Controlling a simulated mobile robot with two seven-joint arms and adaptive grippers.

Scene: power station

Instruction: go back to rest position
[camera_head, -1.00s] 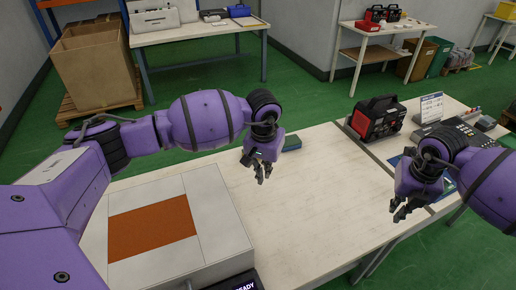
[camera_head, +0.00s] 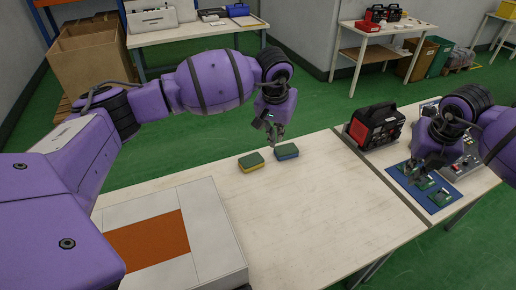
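My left gripper (camera_head: 275,134) hangs above the far edge of the white workbench (camera_head: 300,220), fingers pointing down. Its fingers are small in the picture and I see nothing held between them. My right gripper (camera_head: 424,172) is at the right, over or close in front of a blue mat (camera_head: 452,183) with green circuit boards (camera_head: 440,197). Its fingertips overlap the boards in the picture, so contact cannot be told.
Two green-topped blocks, one with a yellow base (camera_head: 251,161) and one with a blue base (camera_head: 287,152), lie below my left gripper. A red-black power unit (camera_head: 376,127) stands behind the mat. A white box with an orange panel (camera_head: 148,241) is front left. The bench middle is clear.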

